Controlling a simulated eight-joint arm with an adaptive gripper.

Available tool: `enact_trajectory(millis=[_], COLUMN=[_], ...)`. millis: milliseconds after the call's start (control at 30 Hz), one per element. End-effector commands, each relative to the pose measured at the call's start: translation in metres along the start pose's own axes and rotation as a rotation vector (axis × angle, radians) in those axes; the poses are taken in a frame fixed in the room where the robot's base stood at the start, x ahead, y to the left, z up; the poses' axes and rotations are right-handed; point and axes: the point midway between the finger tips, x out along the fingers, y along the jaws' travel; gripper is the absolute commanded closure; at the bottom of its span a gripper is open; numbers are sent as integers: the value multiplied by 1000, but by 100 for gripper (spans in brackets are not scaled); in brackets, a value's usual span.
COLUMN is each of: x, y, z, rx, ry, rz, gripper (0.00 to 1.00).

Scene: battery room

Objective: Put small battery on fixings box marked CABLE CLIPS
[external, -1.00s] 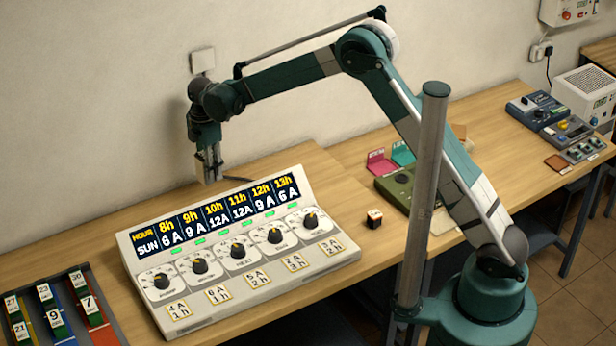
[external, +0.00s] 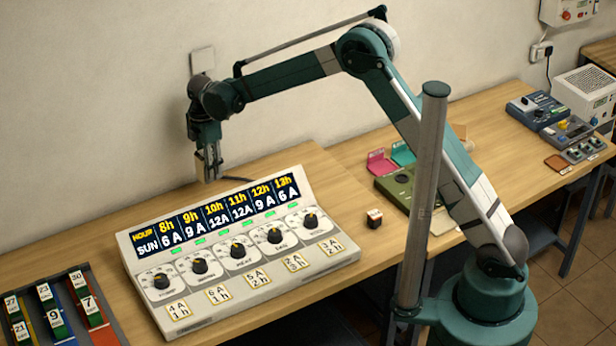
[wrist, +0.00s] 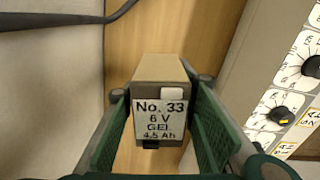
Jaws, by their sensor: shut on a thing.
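A battery (wrist: 160,115) with a white label reading "No. 33 6 V GEL 4.5 Ah" is between the green pads of my gripper (wrist: 160,140) in the wrist view. The gripper is shut on it. In the external view my gripper (external: 208,163) hangs at the back of the bench, behind the dial console. The battery is hard to make out there. Pink (external: 380,163) and teal (external: 403,154) open-lidded boxes stand farther right. Their markings are too small to read, so I cannot tell which is marked CABLE CLIPS.
A large console (external: 238,240) with a display and several dials stands in front of my gripper. A small dark block (external: 374,218) is on the bench to its right, near a green device (external: 396,186). Coloured racks (external: 52,312) stand at front left. A dark cable (wrist: 75,18) lies behind.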

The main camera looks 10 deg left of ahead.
Motion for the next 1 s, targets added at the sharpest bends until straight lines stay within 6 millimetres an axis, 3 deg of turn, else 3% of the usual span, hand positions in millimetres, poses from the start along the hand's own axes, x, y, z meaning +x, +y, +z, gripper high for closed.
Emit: enact_trajectory(millis=[267, 467, 667, 1000], x=[0, 2, 5, 12], y=[1, 3, 4, -3], z=[7, 35, 85, 192], rx=[14, 73, 180, 414], ry=[0, 0, 0, 0], rz=[0, 0, 0, 0], gripper=[97, 97, 97, 97])
